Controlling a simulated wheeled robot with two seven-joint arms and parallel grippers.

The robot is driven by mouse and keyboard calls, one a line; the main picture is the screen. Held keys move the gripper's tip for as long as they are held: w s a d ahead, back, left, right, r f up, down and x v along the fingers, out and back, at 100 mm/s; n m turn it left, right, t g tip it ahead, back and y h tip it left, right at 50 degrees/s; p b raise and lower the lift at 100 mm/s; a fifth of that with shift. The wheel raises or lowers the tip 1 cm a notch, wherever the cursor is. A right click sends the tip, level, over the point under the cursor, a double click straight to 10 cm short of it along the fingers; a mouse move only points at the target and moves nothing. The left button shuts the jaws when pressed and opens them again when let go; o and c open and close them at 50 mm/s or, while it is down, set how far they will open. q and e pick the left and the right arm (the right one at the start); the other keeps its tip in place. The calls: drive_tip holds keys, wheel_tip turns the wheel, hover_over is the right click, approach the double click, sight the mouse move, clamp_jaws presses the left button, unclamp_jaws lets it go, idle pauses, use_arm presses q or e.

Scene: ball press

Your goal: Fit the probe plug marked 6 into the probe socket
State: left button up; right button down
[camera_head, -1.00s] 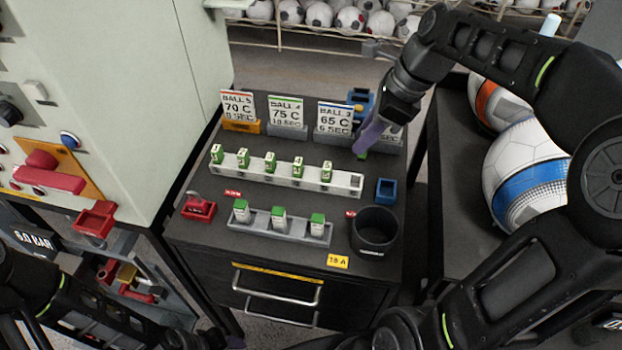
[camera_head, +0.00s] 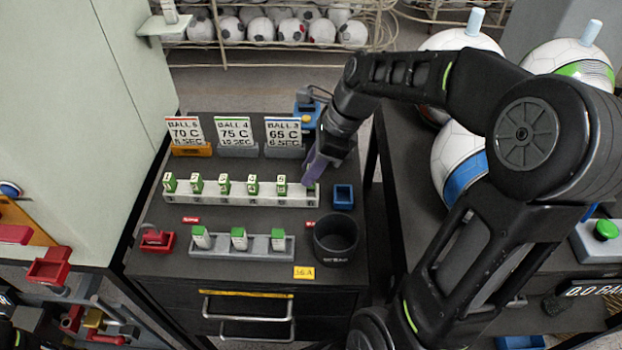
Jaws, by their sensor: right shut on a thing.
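My right gripper (camera_head: 314,172) reaches down from the right to the right end of the white rack (camera_head: 293,199). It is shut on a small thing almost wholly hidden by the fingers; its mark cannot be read. Several green-topped plugs (camera_head: 224,186) stand upright in a row in the white rack, left of the gripper; their numbers are too small to read surely. I cannot tell which part is the probe socket; a small blue square holder (camera_head: 343,196) stands just right of the rack.
Three ball cards (camera_head: 233,131) stand behind the rack. In front are a grey rack (camera_head: 257,254) with three green-topped blocks, a black cup (camera_head: 336,238) and a red holder (camera_head: 157,239). A blue device (camera_head: 307,113) stands at the back. Large balls (camera_head: 459,166) lie at the right.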

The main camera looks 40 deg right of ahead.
drive_tip(key=shift+f, duration=1.85)
drive_tip(key=shift+f, duration=0.2)
drive_tip(key=c, duration=1.1)
unclamp_jaws()
drive_tip(key=shift+c, duration=0.2)
drive_tip(key=shift+r, duration=0.2)
drive_tip(key=v, duration=1.2)
